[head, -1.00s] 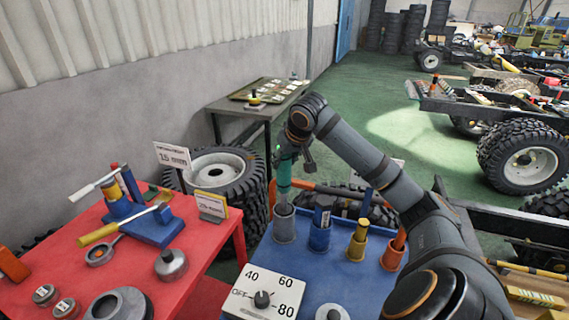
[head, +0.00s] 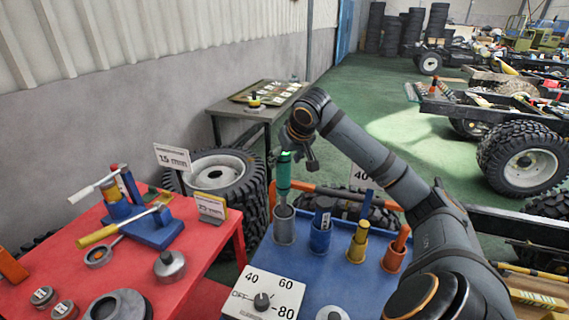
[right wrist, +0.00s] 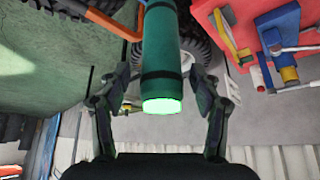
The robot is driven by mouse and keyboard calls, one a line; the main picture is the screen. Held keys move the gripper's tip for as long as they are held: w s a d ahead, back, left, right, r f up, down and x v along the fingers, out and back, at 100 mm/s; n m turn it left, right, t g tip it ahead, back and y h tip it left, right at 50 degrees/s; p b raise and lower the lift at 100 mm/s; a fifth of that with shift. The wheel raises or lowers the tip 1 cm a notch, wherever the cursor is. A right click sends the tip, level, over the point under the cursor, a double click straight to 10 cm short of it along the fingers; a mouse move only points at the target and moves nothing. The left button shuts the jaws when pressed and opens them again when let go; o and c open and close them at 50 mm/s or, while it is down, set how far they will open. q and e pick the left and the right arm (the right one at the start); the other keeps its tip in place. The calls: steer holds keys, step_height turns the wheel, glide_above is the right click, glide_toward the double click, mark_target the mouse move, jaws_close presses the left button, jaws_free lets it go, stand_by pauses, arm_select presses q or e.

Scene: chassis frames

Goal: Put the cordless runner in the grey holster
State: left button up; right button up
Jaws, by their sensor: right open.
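The cordless runner, a green cylinder with dark bands (head: 284,178), stands upright with its lower end in the grey holster (head: 284,228) on the blue table. In the right wrist view the green cylinder (right wrist: 161,60) shows a bright, glowing end face towards the camera. My right gripper (head: 291,160) is at the runner's top. Its two fingers are open, one on each side of the cylinder, with a gap to it in the wrist view (right wrist: 160,108). The inside of the holster is hidden. My left gripper is not in view.
A blue holder (head: 320,238), a yellow holder (head: 357,248) and an orange holder (head: 394,256) stand to the right of the grey one. A dial panel (head: 262,295) is in front. A red table (head: 205,250) with tools is at the left.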

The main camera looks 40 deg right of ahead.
steer(key=v, duration=1)
steer(key=shift+r, duration=0.15)
steer(key=shift+s, duration=0.15)
